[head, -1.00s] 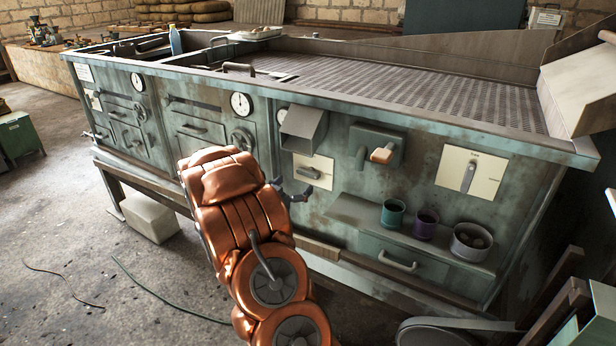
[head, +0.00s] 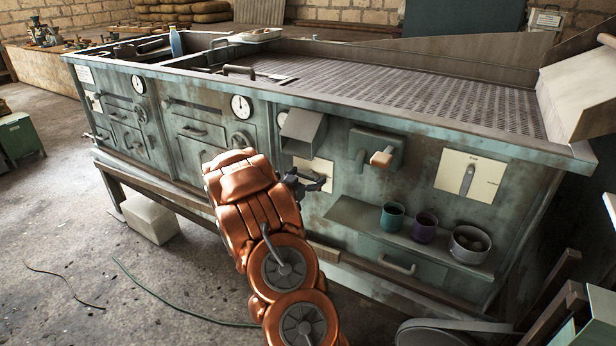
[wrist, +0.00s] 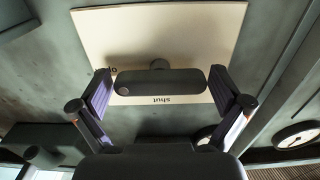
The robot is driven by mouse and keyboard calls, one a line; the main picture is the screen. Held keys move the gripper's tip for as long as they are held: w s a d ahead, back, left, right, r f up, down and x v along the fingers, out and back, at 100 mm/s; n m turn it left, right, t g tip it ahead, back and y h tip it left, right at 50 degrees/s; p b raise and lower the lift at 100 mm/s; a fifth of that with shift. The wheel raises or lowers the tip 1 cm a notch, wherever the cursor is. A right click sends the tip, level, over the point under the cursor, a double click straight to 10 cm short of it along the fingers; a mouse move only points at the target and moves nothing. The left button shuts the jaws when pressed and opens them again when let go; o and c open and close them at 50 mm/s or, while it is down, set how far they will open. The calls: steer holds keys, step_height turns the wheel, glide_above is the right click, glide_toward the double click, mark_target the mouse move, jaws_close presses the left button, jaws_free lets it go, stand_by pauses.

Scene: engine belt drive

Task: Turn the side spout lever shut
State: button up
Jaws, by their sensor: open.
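The side spout lever (wrist: 160,83) is a dark bar lying across the wrist view on a pale plate (wrist: 165,28). An upside-down "shut" label shows just below it, and a partly hidden label is near its left end. My gripper (wrist: 161,76) is open, one finger beside each end of the lever; contact is unclear. In the head view my gripper (head: 308,184) is in front of the pale plate (head: 326,168) under the spout (head: 303,131) and hides most of the lever.
Right of the gripper, a wooden-handled lever (head: 382,157) projects from the panel, with another lever plate (head: 470,176) beyond. A shelf (head: 350,213) below holds cups and a pot (head: 469,245). A round gauge (wrist: 300,135) is at lower right in the wrist view.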

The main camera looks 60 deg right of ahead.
steer(key=c, duration=0.9)
steer(key=shift+n+p, duration=0.3)
steer(key=shift+p, duration=0.1)
steer(key=n+p, duration=0.2)
steer(key=p, duration=0.1)
steer(key=shift+r+n, duration=0.2)
steer(key=shift+n, duration=0.1)
steer(key=n+p, duration=0.9)
steer(key=n, duration=0.1)
steer(key=shift+n, duration=0.4)
steer(key=shift+f+n+p, duration=0.2)
steer(key=shift+n+p, duration=0.95)
steer(key=shift+n, duration=0.75)
